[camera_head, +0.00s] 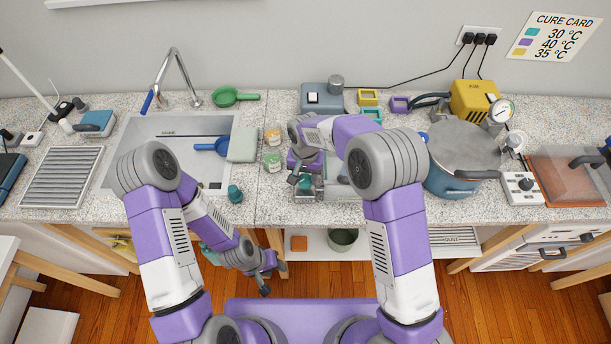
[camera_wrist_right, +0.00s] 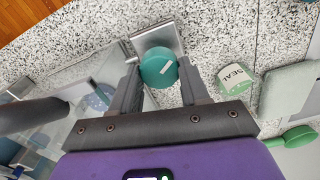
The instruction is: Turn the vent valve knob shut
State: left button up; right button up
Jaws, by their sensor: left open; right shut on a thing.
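A round teal knob (camera_wrist_right: 155,72) with a short white mark shows in the right wrist view, in front of a metal plate (camera_wrist_right: 160,36). I take it for the vent valve knob. My right gripper (camera_wrist_right: 158,75) is shut on it, one finger on each side. The white mark is tilted, near the knob's right side. In the head view, my right gripper (camera_head: 304,180) is over the counter, left of a clear box, and largely covers the knob. My left gripper (camera_head: 266,280) is open and empty, low in front of the counter edge.
The clear box (camera_wrist_right: 70,115) lies close beside my right gripper. Jars, one with a green SEAL lid (camera_wrist_right: 236,78), stand nearby. A sink (camera_head: 165,155) is to the left. A blue pot (camera_head: 455,185) with a gauge (camera_head: 501,110) stands to the right.

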aim_at(305, 179)
jog(key=n, duration=0.5)
jog(key=shift+n, duration=0.3)
jog(key=n, duration=0.5)
jog(key=shift+b, duration=0.35)
jog(key=shift+n, duration=0.3)
jog(key=o, duration=1.1)
jog(key=shift+c, duration=0.2)
notch_tip(305, 179, up, 8)
jog(key=shift+f, duration=0.2)
jog(key=shift+s+f, duration=0.1)
jog(key=shift+s, duration=0.05)
